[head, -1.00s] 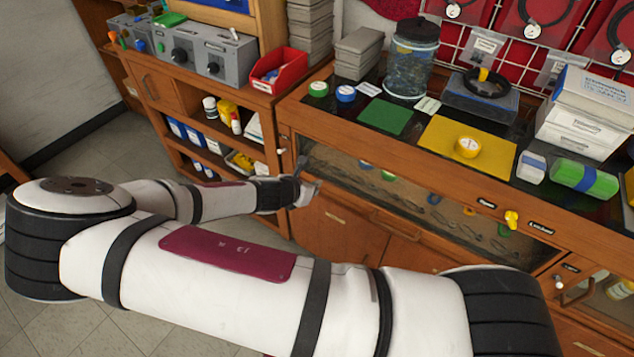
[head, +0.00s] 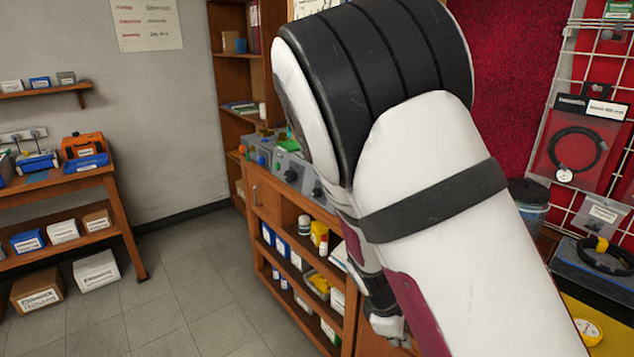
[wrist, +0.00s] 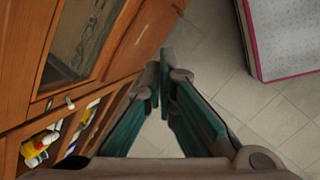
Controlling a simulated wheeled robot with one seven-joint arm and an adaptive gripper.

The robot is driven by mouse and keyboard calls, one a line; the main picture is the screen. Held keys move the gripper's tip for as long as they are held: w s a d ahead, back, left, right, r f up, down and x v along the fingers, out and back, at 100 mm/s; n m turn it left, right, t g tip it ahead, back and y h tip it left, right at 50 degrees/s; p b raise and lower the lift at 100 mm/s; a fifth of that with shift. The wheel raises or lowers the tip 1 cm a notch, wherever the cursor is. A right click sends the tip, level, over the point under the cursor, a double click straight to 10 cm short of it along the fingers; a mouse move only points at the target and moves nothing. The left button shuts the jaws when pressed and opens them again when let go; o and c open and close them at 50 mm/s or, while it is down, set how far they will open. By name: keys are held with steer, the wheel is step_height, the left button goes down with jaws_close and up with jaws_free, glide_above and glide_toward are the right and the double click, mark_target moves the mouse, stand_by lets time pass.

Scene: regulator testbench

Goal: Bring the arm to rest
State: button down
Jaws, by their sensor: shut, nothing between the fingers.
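My arm (head: 430,170) is folded up close in front of the head camera, its white links and black elbow rising through the middle right of the view. My gripper shows only in part low in the head view (head: 388,326), mostly hidden by the arm, near the wooden cabinet. In the wrist view my gripper (wrist: 162,72) points down toward the floor, its green-padded fingers brought together at the tips with nothing held. It hangs beside the cabinet front, apart from it as far as I can tell.
The wooden cabinet (wrist: 110,55) stands left in the wrist view. A shelf unit with grey boxes (head: 290,168) is behind the arm. A side table (head: 110,175) with cartons stands at the left. The tiled floor (head: 185,290) between is clear. A pink-edged grey panel (wrist: 285,40) lies right.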

steer(key=s+d+r+m+t+y, duration=0.1)
steer(key=s+r+m+y, duration=0.1)
steer(key=s+r+m, duration=0.5)
steer(key=s+d+r+m+t+y, duration=0.1)
steer(key=s+r+m, duration=0.6)
steer(key=s+r, duration=0.7)
step_height(320, 180, up, 7)
steer(key=shift+f+t+y, duration=0.15)
steer(key=shift+t+y, duration=0.15)
steer(key=shift+y, duration=0.3)
steer(key=shift+d, duration=0.1)
